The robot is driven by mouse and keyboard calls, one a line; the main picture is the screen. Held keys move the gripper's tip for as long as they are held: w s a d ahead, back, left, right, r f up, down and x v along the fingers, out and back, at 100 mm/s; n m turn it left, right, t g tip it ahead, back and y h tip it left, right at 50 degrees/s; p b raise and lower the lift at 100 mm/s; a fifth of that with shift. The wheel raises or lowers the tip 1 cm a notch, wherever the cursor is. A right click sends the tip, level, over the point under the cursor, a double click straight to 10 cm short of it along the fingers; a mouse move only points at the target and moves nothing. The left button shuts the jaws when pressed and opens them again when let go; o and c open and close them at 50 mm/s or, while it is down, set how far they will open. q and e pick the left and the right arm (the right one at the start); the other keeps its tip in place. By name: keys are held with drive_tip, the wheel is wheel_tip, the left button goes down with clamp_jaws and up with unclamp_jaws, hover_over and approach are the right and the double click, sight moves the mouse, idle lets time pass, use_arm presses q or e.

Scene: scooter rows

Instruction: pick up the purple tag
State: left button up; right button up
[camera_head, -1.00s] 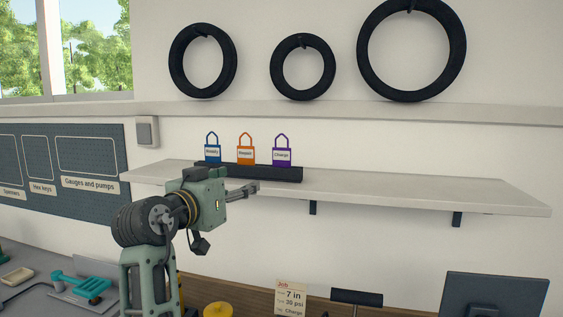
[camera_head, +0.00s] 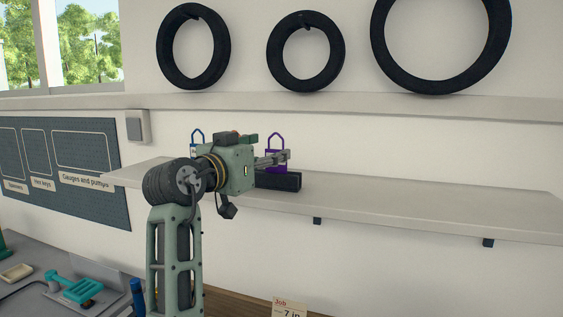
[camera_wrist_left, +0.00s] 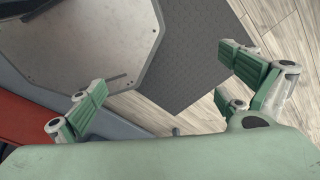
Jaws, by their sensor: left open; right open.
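The purple tag (camera_head: 275,169) stands upright in a black holder (camera_head: 285,182) on the wall shelf. Its pointed loop shows above my right gripper (camera_head: 288,158), and the fingers cover part of its body. The right gripper is open at the tag, pointing right along the shelf; I cannot tell whether it touches the tag or is only in front of it. My left gripper (camera_wrist_left: 165,78) is open and empty in the left wrist view, above the floor. It is not in the head view.
A blue tag (camera_head: 193,152) is partly visible left of my right wrist; the orange tag is hidden behind the gripper. The shelf (camera_head: 420,208) is bare to the right. Several tyres (camera_head: 194,47) stand on a ledge above. A workbench with a teal tool (camera_head: 80,290) lies lower left.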

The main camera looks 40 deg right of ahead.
drive_tip(key=p+x, duration=0.3)
drive_tip(key=r+p+x, duration=0.1)
drive_tip(key=x, duration=0.1)
drive_tip(key=shift+w+d, duration=0.1)
drive_tip(key=shift+w, duration=0.3)
drive_tip(key=shift+f, duration=0.15)
drive_tip(key=shift+c, duration=1.2)
use_arm(q)
drive_tip(key=shift+s+a+r, duration=0.1)
drive_tip(key=shift+a+r, duration=0.1)
drive_tip(key=shift+r, duration=0.55)
drive_tip(key=shift+a+r, duration=0.15)
drive_tip(key=shift+r, duration=0.65)
drive_tip(key=shift+s+a+r, duration=0.1)
drive_tip(key=shift+a+r, duration=0.1)
drive_tip(key=shift+r, duration=0.55)
use_arm(e)
drive_tip(key=c, duration=0.7)
